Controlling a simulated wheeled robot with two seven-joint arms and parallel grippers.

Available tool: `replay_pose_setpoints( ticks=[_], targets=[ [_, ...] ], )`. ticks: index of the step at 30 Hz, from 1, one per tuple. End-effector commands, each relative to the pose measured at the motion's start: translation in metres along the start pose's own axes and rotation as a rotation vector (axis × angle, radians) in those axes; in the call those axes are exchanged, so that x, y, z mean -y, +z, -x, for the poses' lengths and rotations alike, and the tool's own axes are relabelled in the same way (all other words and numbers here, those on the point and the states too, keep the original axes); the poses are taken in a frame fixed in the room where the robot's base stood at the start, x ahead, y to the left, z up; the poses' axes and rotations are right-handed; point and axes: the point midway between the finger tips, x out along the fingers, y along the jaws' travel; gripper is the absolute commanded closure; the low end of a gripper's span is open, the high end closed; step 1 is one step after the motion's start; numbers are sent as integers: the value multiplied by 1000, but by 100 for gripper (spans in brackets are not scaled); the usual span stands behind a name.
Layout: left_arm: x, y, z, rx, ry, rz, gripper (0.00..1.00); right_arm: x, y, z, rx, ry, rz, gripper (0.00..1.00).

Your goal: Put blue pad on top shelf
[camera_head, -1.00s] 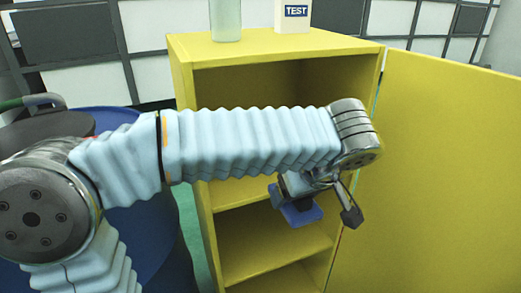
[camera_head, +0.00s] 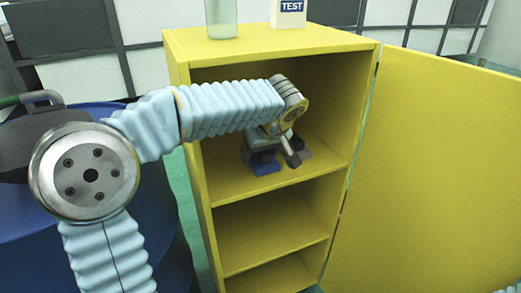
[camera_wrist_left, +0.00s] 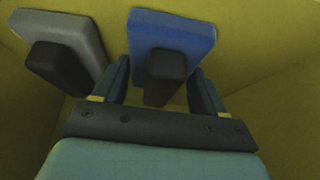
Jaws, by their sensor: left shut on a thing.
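The blue pad (camera_head: 264,168) is inside the upper compartment of the yellow cabinet, low over the top shelf (camera_head: 240,187). My left gripper (camera_head: 279,157) reaches in from the left and is shut on the pad's black handle. The left wrist view shows the blue pad (camera_wrist_left: 173,35) with its black handle (camera_wrist_left: 165,78) between the two fingers of the left gripper (camera_wrist_left: 160,75). Whether the pad touches the shelf is unclear. My right gripper is out of view.
A grey pad (camera_wrist_left: 65,40) with a black handle sits close beside the blue pad. The cabinet door (camera_head: 440,170) stands open on the right. A glass bottle (camera_head: 221,18) and a TEST box (camera_head: 288,12) stand on top. A blue drum (camera_head: 25,235) is at left.

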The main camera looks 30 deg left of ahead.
Motion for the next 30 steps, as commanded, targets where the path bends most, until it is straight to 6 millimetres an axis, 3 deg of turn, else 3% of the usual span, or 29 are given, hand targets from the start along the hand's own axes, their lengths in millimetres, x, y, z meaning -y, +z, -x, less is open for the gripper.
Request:
replay_pose_setpoints(
  ticks=[8,9,14,25,30],
  targets=[
    [0,2,-3,-1,1,1,57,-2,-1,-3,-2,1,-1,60],
    [0,2,-3,-1,1,1,27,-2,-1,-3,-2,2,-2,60],
    [0,1,-2,-1,0,1,3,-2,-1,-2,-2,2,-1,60],
    [0,-1,4,-1,2,1,3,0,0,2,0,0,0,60],
    [-1,-1,36,-3,5,1,3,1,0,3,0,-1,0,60]
  ],
)
